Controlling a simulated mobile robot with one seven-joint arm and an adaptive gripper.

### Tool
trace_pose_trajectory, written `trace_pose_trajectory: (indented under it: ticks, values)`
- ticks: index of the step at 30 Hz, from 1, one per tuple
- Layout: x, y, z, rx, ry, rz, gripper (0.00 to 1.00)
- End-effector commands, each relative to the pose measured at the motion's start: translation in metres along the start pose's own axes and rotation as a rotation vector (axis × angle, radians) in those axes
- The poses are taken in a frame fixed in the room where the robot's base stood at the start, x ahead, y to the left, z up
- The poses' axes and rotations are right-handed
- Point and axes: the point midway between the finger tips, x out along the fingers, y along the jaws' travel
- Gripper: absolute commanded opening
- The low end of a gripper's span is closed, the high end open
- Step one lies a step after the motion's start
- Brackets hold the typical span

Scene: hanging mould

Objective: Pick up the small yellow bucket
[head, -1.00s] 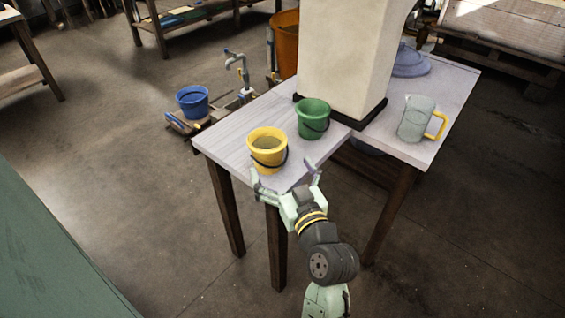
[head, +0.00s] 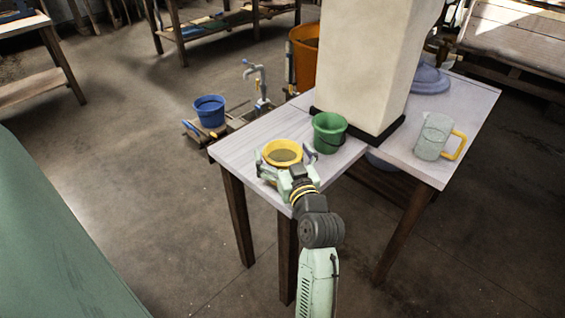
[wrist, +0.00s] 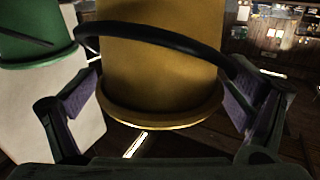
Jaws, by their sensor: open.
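The small yellow bucket (head: 282,152) stands upright on the near left part of the white table (head: 236,146). My gripper (head: 286,166) is at the bucket, with one finger on each side of it. In the wrist view the yellow bucket (wrist: 160,75) fills the middle, between the two open fingers of my gripper (wrist: 160,115). Gaps show between the fingers and the bucket's wall. Its dark handle hangs across its near side in the wrist view. My wrist hides the bucket's lower front in the head view.
A green bucket (head: 329,131) stands close behind, right of the yellow one. A thick pale pillar (head: 360,65) rises behind it. A blue bucket (head: 209,111) is beyond the table's left edge.

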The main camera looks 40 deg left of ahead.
Motion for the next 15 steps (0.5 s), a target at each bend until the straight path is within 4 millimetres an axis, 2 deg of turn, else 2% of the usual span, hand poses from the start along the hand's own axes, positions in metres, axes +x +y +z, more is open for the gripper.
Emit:
trace_pose_trajectory:
  ticks: [7,15]
  values:
    - [0.0029,-0.0001,0.0011,0.0,-0.001,0.0,0.95]
    - [0.0026,0.0001,0.001,0.0,0.0,0.0,0.78]
